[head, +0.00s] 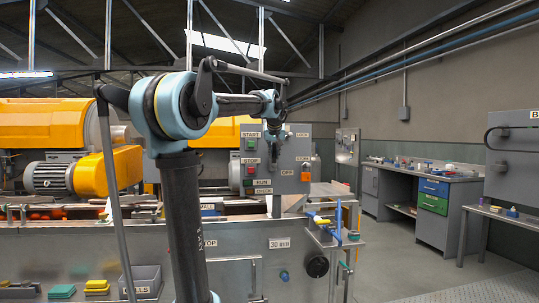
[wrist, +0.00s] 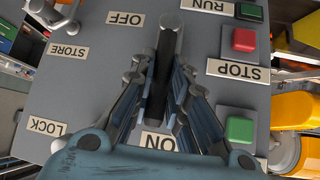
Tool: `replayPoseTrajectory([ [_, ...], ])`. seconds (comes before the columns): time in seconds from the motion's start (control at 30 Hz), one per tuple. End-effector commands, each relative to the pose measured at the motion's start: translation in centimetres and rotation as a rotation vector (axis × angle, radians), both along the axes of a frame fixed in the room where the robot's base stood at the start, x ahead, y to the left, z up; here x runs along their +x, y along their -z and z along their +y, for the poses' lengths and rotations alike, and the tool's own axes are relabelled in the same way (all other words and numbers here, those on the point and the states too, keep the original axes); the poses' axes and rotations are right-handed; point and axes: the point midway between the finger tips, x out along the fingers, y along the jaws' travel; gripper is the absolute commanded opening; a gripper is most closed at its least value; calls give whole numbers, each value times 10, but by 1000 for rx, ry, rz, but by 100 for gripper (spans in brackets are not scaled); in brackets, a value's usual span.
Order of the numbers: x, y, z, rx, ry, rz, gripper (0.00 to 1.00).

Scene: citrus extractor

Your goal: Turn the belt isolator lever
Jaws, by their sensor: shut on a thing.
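The belt isolator lever (wrist: 170,34) is a dark bar with a rounded grey end, on the grey control panel (wrist: 85,85). In the wrist view, which sees the panel upside down, the lever lies between the OFF label (wrist: 126,19) and the red STOP button (wrist: 243,40). The ON label (wrist: 161,143) is near my gripper's base. My gripper (wrist: 160,72) is shut on the lever, one ribbed finger on each side. In the head view my gripper (head: 270,150) is at the panel (head: 288,182), and the arm hides much of the lever there.
A green START button (wrist: 240,130) and the STOP button sit close beside my right-hand finger in the wrist view. Yellow machinery (head: 105,172) stands behind at left. A workbench (head: 432,180) stands at right, with open floor (head: 405,260) before it.

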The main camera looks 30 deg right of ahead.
Motion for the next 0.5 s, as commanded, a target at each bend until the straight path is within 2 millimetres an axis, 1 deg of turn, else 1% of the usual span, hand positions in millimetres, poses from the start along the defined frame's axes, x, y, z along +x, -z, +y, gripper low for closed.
replayPoseTrajectory([
  [0.03,-4,2,0,1,2,9,0],
  [0.4,-5,2,-2,-1,4,9,0],
  [0.43,-5,2,-2,-1,5,8,17],
  [0.47,-5,2,-2,-1,5,8,24],
  [0.5,-5,2,-2,-2,6,7,33],
])
